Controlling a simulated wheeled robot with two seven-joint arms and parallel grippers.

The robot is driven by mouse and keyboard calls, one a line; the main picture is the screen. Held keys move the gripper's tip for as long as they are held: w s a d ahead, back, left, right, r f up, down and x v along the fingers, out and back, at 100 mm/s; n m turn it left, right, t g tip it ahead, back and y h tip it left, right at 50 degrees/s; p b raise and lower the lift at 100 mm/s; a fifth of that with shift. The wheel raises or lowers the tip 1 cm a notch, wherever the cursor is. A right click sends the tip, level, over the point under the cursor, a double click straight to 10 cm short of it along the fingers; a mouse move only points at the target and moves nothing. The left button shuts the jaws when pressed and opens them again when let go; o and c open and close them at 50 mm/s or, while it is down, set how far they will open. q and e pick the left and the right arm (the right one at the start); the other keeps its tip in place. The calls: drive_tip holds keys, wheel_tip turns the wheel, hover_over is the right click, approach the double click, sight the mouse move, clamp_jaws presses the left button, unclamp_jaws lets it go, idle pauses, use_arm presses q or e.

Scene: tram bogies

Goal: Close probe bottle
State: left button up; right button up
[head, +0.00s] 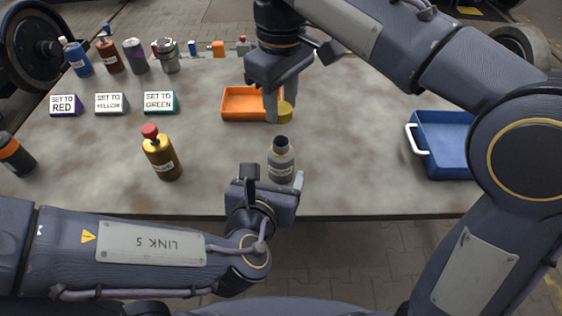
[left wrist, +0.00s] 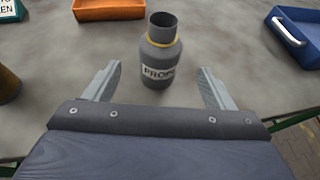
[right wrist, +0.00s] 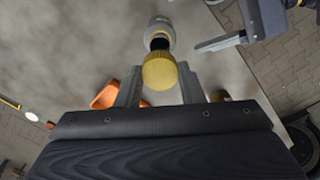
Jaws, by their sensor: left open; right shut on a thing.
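The grey probe bottle (head: 282,163) stands upright and uncapped near the table's front edge. In the left wrist view the bottle (left wrist: 160,58) shows a dark open mouth, a yellow ring at the neck and a label starting "PROB". My left gripper (left wrist: 159,88) is open, with the bottle ahead between its fingers; I cannot tell whether they touch it. My right gripper (head: 279,108) is shut on a yellow cap (head: 286,112), held above the table behind the bottle.
An orange tray (head: 243,104) lies behind the bottle. A blue crate (head: 447,146) with a white handle stands right. A yellow bottle with red cap (head: 161,153) stands left. Signs such as "SET TO GREEN" (head: 160,102) and several bottles line the back left.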

use_arm(q)
drive_tip(key=x, duration=0.8)
drive_tip(key=shift+f, duration=0.1)
drive_tip(key=shift+c, duration=0.5)
drive_tip(key=c, duration=1.4)
use_arm(e)
hover_over(281, 141)
drive_tip(key=shift+f, duration=2.5)
drive_tip(key=shift+f, duration=0.9)
drive_tip(key=shift+f, duration=0.55)
